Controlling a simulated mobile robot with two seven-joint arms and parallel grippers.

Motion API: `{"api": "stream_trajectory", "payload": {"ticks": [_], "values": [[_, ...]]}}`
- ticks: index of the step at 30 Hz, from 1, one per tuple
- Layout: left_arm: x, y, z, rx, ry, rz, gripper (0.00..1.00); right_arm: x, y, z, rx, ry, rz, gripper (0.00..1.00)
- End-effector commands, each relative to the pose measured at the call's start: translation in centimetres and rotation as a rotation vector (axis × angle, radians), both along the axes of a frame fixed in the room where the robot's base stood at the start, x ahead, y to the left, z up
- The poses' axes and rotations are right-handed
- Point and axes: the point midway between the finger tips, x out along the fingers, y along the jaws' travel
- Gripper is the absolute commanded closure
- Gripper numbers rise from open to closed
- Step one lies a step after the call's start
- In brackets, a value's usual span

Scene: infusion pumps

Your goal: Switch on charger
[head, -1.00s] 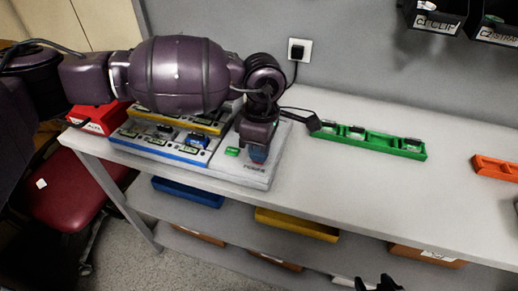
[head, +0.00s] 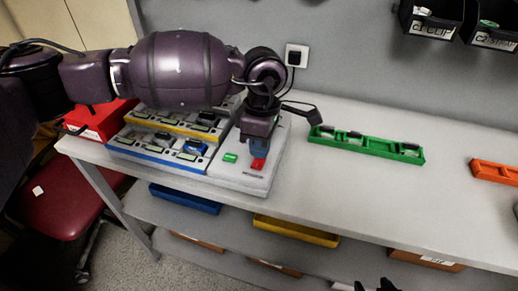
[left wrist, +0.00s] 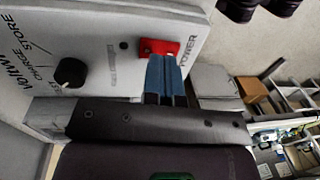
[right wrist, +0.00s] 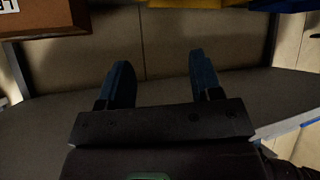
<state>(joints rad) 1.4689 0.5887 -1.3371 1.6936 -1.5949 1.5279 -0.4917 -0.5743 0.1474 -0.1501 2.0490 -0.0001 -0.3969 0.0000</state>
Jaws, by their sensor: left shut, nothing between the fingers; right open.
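The charger (head: 225,180) is a white unit on the left of the bench, with slots in blue-edged and yellow-edged rows. Its red power switch (head: 258,164) is at the front right, beside a green piece (head: 230,157). The left wrist view shows the red switch (left wrist: 160,46) by the label POWER and a black knob (left wrist: 70,72). My left gripper (head: 258,148) is shut and empty. Its blue fingertips (left wrist: 166,58) overlap the switch's edge in view; I cannot tell whether they touch. My right gripper (right wrist: 160,78) is open and empty, low in front of the bench.
A green tray (head: 366,146) and an orange tray (head: 495,171) lie further right on the bench. A red box (head: 100,122) is at the left end. A cable runs to a wall socket (head: 297,55). Lower shelves hold blue (head: 185,199) and yellow (head: 296,231) bins.

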Motion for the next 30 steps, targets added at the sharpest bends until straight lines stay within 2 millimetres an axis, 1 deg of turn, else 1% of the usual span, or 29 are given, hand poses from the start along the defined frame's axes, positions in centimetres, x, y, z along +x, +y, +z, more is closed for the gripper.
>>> {"api": "stream_trajectory", "payload": {"ticks": [1, 3, 6, 15, 21, 25, 30], "values": [[-0.1, -0.2, 1.8, -0.001, -0.01, 0.001, 1.0, 0.4, 0.0, 1.2, 0.0, -0.016, 0.0, 0.41], [-0.2, -0.3, 3.3, -0.002, -0.011, 0.002, 1.0, 0.5, 0.0, 1.8, 0.0, -0.025, 0.0, 0.41], [0.1, -0.4, 4.8, -0.002, -0.007, 0.003, 1.0, 0.1, -0.1, 1.1, 0.0, -0.013, -0.002, 0.41], [0.7, -0.5, 10.1, -0.001, -0.004, 0.003, 1.0, -0.6, -0.2, 0.2, -0.001, 0.01, -0.007, 0.41], [0.9, -0.6, 12.0, -0.001, -0.003, 0.002, 1.0, -0.5, -0.2, 0.3, 0.0, 0.007, -0.007, 0.41], [0.9, -0.6, 12.5, 0.0, -0.002, 0.002, 1.0, -0.4, -0.1, 0.5, 0.001, 0.002, -0.007, 0.41], [0.9, -0.6, 12.5, 0.0, -0.001, 0.003, 1.0, -0.3, -0.1, 0.8, 0.002, -0.005, -0.007, 0.41]]}}
